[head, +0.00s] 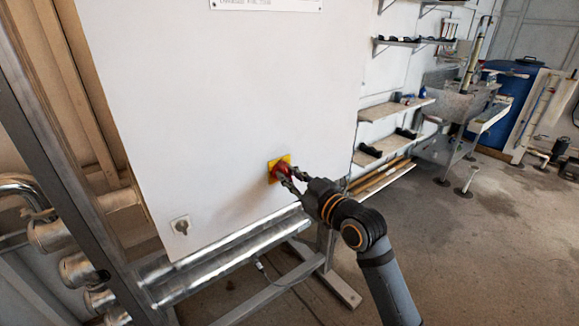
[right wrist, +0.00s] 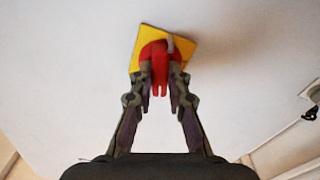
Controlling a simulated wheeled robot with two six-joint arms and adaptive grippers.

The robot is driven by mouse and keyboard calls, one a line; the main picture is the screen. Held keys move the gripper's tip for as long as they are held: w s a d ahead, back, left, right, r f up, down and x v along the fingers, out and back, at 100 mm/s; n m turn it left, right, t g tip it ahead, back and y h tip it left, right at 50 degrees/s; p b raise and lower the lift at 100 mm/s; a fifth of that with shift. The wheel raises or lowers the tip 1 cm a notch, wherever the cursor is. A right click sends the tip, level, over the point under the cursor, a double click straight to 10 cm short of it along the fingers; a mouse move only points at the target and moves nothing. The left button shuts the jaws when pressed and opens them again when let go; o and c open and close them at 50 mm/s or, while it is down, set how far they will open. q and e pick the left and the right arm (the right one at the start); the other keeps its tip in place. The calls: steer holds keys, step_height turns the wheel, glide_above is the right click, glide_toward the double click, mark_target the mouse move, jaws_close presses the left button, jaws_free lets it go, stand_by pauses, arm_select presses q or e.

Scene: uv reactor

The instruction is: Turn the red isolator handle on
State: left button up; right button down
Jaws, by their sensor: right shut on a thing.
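The red isolator handle (head: 278,171) sits on a yellow square plate (head: 286,159) on the front of a white cabinet (head: 240,95). In the right wrist view the red handle (right wrist: 160,65) shows between the fingers, in front of the yellow plate (right wrist: 183,48), which looks tilted there. My right gripper (head: 288,176) reaches in from the lower right and is shut on the handle, one finger on each side. The fingers hide part of the handle's sides. My left gripper is not in view.
A socket-like fitting (head: 181,226) is low on the cabinet's left. Metal pipes and a frame (head: 235,255) run below the cabinet. Shelves (head: 395,108) line the wall to the right, with a blue barrel (head: 510,100) farther back. The floor at right is open.

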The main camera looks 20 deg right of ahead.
steer(key=shift+m+p, duration=1.35)
steer(key=shift+m, duration=0.45)
steer(key=c, duration=1.3)
jaws_free()
steer(key=shift+r, duration=0.35)
step_height(320, 180, up, 9)
steer(key=shift+r, duration=0.2)
